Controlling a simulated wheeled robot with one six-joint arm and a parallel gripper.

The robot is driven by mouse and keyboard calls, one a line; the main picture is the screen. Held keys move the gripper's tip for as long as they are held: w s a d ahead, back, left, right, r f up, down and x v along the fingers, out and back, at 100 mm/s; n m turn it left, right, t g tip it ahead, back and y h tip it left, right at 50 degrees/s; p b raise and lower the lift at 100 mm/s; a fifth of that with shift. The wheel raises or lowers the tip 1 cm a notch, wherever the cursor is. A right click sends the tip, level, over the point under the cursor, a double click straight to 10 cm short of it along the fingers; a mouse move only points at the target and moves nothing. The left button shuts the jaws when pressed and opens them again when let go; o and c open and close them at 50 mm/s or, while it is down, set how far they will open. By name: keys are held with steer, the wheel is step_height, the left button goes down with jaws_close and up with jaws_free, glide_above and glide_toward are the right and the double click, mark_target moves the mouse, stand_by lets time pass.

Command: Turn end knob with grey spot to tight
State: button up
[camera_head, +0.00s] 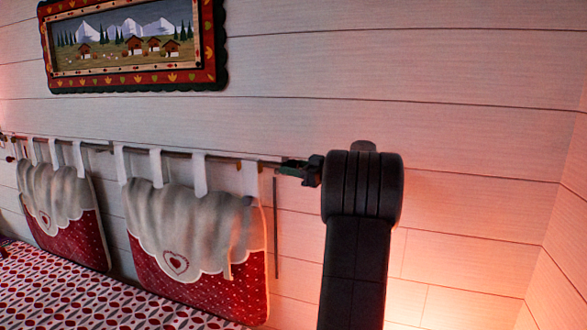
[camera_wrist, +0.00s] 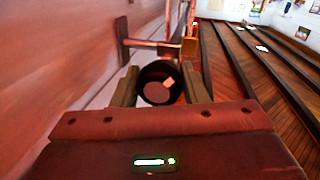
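The end knob (camera_wrist: 157,94) is a dark round cap in the wrist view, with its face toward the camera. A small pale grey spot (camera_wrist: 169,82) sits at the upper right of its face. The fingers of my gripper (camera_wrist: 160,86) stand one on each side of the knob, close to its rim. I cannot tell whether they press on it. In the head view my gripper (camera_head: 300,170) is at the right end of the curtain-like rod (camera_head: 180,153), and the knob is hidden there.
Two red and white fabric pockets (camera_head: 238,295) hang from the rod on loops, left of my gripper. The plank wall (camera_head: 480,110) is close behind. A bracket (camera_wrist: 150,44) joins wall and rod beyond the knob. A framed picture (camera_head: 135,85) hangs above.

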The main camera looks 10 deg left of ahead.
steer(key=shift+m, duration=0.3)
steer(key=shift+m+b, duration=0.4)
steer(key=shift+m, duration=0.5)
steer(key=shift+r+m+g+h, duration=0.1)
steer(key=shift+m+g+h, duration=0.25)
steer(key=shift+m, duration=0.85)
steer(key=m+p, duration=0.2)
steer(key=m, duration=0.1)
steer(key=shift+g+h, duration=0.25)
steer(key=shift+g, duration=0.1)
steer(key=shift+m+g+p, duration=0.3)
steer(key=shift+m+p, duration=0.1)
steer(key=shift+m, duration=0.4)
steer(key=o, duration=1)
steer(key=shift+d, duration=0.15)
